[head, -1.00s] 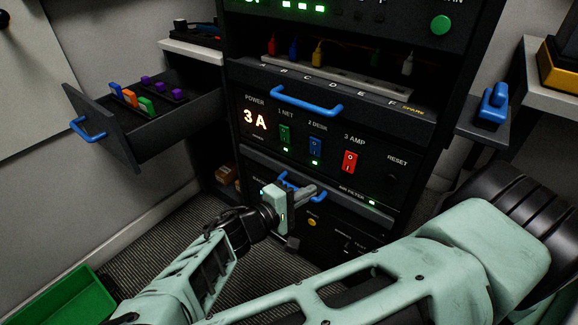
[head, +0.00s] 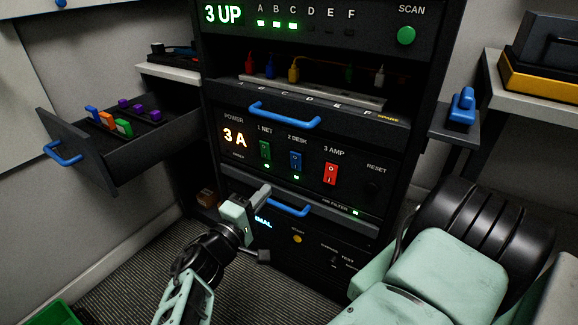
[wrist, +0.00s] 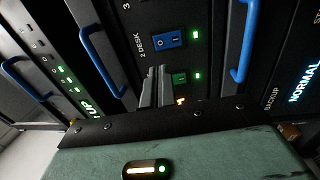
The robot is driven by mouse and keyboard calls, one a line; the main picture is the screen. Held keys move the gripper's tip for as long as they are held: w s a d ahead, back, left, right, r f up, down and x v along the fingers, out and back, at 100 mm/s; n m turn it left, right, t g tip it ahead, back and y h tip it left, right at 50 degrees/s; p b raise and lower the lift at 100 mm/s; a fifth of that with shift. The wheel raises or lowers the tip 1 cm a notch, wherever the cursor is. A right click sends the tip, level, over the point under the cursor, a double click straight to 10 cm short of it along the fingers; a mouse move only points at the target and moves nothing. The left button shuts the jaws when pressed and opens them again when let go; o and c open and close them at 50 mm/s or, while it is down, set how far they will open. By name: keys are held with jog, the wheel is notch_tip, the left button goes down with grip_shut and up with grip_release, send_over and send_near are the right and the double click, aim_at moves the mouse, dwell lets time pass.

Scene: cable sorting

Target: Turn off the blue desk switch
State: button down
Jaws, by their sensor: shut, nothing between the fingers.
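The blue desk switch (head: 296,161), labelled 2 DESK, is a blue rocker on the power panel between the green 1 NET switch (head: 265,150) and the red 3 AMP switch (head: 331,174). A green light glows under it. In the wrist view the blue switch (wrist: 167,40) shows with its green light lit beside it. My gripper (head: 264,192) is shut and empty, below and left of the switch, in front of the lower blue handle's panel. In the wrist view my gripper fingers (wrist: 158,84) cover part of the panel next to the green switch and appear apart from the blue one.
Blue handles stick out above (head: 285,116) and below (head: 288,209) the power panel. The power display (head: 235,138) reads 3 A. An open drawer (head: 115,150) with coloured clips juts out at left. A RESET knob (head: 372,187) sits at right.

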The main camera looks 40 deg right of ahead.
aim_at(295, 158)
jog(key=b+x, duration=0.1)
jog(key=x, duration=0.9)
jog(key=shift+d+b, duration=0.35)
jog(key=shift+d, duration=0.05)
jog(key=shift+w+d+r, duration=0.1)
jog(key=shift+w+d, duration=0.15)
jog(key=shift+d, duration=0.25)
jog(key=shift+r, duration=0.1)
jog(key=shift+d+r+p, duration=0.1)
jog(key=shift+r+p, duration=0.1)
jog(key=shift+p, duration=0.45)
jog(key=shift+w+f, duration=0.1)
jog(key=shift+f, duration=0.15)
